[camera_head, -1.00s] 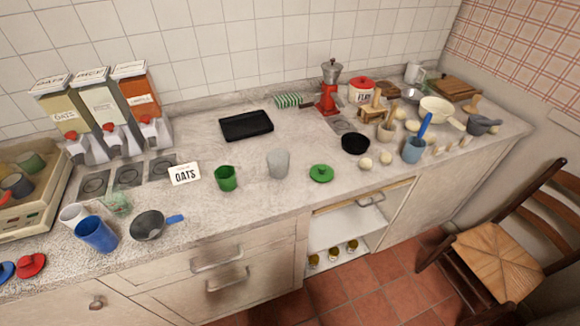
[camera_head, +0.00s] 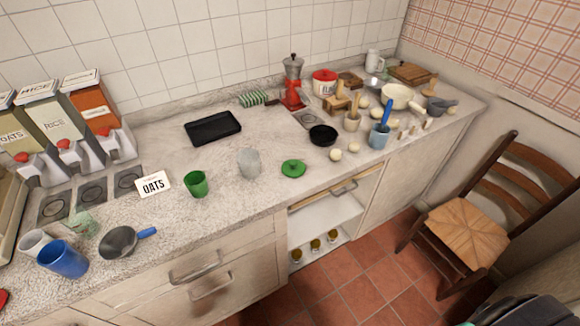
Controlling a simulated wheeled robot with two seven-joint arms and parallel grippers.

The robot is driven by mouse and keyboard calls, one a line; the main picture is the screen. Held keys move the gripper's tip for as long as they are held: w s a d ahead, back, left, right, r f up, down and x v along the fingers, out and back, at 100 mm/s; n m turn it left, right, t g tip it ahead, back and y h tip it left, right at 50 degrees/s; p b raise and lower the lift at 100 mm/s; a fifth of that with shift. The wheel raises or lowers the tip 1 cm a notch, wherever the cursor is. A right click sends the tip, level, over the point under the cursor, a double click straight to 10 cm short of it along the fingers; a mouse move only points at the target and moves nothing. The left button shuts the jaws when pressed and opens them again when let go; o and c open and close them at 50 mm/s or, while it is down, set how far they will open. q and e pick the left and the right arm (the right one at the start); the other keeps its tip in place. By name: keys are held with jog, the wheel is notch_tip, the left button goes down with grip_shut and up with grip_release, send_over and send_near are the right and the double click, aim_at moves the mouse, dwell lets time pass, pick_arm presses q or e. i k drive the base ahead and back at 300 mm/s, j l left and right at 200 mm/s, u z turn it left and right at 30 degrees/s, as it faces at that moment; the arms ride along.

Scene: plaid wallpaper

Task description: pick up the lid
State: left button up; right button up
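A round green lid (camera_head: 293,168) with a small knob lies flat on the speckled worktop (camera_head: 250,200), near its front edge and above the open shelf. A green cup (camera_head: 196,184) stands to its left, with a grey-white cup (camera_head: 249,163) between them. Part of a red lid (camera_head: 3,299) shows at the far left edge, cut off by the frame. Neither of my grippers shows.
A black tray (camera_head: 212,128) lies behind the cups. A black bowl (camera_head: 323,135) and several eggs (camera_head: 336,155) are right of the green lid. A chair (camera_head: 465,225) stands on the tiled floor at right. A dark shape enters at the bottom right corner.

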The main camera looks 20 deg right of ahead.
aim_at(292, 168)
jog(key=l+u, duration=0.3)
jog(key=l, duration=0.3)
jog(key=l+u, duration=0.35)
jog(key=l, duration=0.2)
jog(key=k+l+u, duration=0.1)
jog(key=l+u, duration=0.2)
jog(key=l, duration=0.25)
